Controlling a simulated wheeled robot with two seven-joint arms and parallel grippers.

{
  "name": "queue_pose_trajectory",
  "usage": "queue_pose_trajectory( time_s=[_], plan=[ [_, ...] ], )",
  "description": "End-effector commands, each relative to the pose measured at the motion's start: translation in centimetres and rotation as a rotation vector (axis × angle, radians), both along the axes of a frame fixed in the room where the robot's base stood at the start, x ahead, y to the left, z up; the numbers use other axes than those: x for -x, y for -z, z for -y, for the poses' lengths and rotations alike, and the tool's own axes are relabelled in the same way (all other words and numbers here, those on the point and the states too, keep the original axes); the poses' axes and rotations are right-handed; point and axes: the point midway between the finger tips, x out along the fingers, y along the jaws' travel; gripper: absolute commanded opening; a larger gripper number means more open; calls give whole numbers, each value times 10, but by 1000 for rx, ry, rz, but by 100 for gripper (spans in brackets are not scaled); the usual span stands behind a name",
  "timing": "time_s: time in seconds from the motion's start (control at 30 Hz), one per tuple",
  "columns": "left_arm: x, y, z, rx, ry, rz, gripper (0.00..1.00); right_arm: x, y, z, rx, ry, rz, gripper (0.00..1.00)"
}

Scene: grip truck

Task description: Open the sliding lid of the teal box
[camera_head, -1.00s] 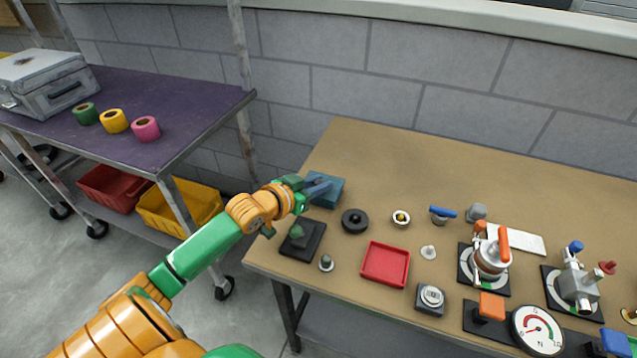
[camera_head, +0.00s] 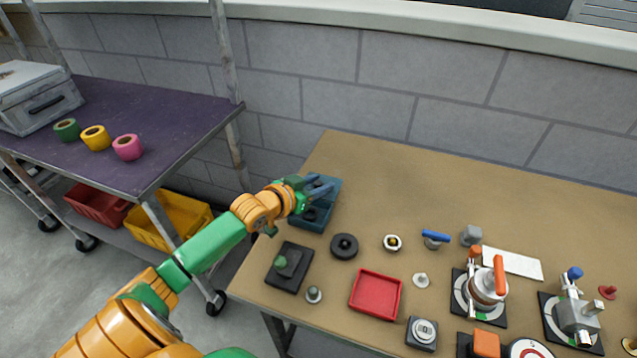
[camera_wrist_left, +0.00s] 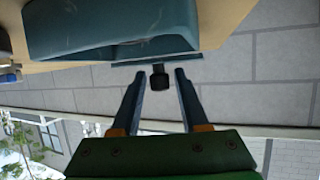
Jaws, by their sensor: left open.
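The teal box (camera_head: 315,226) stands at the left end of the brown workbench. Its top is open at the near side and a dark item shows inside. In the left wrist view the box (camera_wrist_left: 110,48) fills the upper left, with the thin lid edge (camera_wrist_left: 185,58) along its rim. A black knob (camera_wrist_left: 159,84) sticks out from that edge. My left gripper (camera_head: 322,188) is over the far part of the box. In the wrist view its fingers (camera_wrist_left: 159,74) are open, one on each side of the knob, with gaps visible. My right gripper is out of view.
A black block with a green knob (camera_head: 289,266), a black ring (camera_head: 344,246) and a red tray (camera_head: 376,294) are near the box. Valves and gauges crowd the bench's right. The far middle of the bench is clear. A purple-topped cart (camera_head: 165,120) stands left.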

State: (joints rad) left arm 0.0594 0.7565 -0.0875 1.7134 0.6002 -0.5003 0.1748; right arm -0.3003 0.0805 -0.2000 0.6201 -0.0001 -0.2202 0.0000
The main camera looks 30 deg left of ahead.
Motion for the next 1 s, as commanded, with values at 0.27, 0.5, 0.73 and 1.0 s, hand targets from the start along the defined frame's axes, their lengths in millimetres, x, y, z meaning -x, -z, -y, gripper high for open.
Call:
queue_pose_trajectory(
  time_s=[0.27, 0.5, 0.73, 1.0],
  plan=[
    [0, 0, 0, 0, 0, -1, 56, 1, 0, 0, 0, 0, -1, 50],
    [20, -8, -1, -1, 1, -4, 56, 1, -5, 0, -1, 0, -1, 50],
    [54, -22, -4, 0, 1, -4, 56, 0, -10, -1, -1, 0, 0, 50],
    [66, -27, -5, 0, 0, -1, 56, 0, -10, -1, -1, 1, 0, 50]
  ],
)
